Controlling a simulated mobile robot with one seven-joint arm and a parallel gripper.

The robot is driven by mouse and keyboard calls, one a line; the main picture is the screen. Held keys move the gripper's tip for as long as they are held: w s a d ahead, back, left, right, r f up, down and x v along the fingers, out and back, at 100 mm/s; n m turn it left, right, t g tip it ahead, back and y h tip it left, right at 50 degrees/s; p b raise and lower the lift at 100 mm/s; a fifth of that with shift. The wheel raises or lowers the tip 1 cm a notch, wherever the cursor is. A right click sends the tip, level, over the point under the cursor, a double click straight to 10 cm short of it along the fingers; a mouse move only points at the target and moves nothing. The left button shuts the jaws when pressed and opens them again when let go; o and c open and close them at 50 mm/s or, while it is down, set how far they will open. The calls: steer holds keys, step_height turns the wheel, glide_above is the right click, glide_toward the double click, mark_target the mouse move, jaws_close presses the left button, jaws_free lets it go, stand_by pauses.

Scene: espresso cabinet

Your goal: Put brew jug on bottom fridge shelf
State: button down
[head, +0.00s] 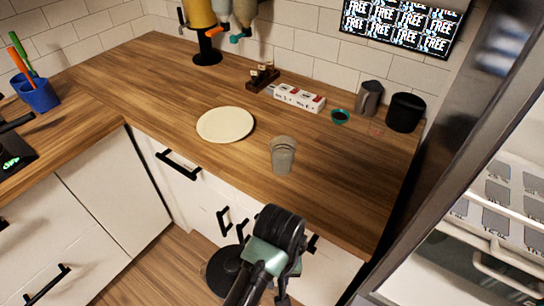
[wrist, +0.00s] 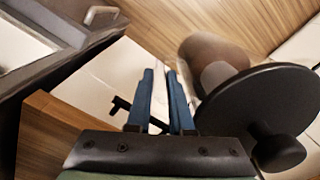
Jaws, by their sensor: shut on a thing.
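The brew jug shows in the wrist view as a brownish-grey body (wrist: 207,50) with a wide black lid and knob (wrist: 258,100), right of my fingers. In the head view its black round top (head: 222,272) is left of my gripper, low in front of the white drawers; its body is mostly hidden. My gripper (wrist: 166,85) has its blue fingers close together, shut on the jug; the exact grip spot is unclear. The fridge (head: 480,200) stands open at the right in the head view, with a light interior and shelves. Its bottom shelf cannot be made out clearly.
The wooden counter (head: 340,185) holds a plate (head: 226,124), a grey cup (head: 283,155) near its front edge, a white box (head: 299,97), a metal pitcher (head: 369,98) and a black canister (head: 406,112). The fridge's dark edge rises just right of the counter. Floor shows at lower left.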

steer(key=shift+s+a+f, duration=0.25)
steer(key=shift+s+f, duration=0.1)
steer(key=shift+s, duration=0.15)
steer(key=shift+s+a+f, duration=0.25)
steer(key=shift+s+f, duration=0.05)
steer(key=shift+s, duration=0.2)
steer(key=shift+f, duration=0.1)
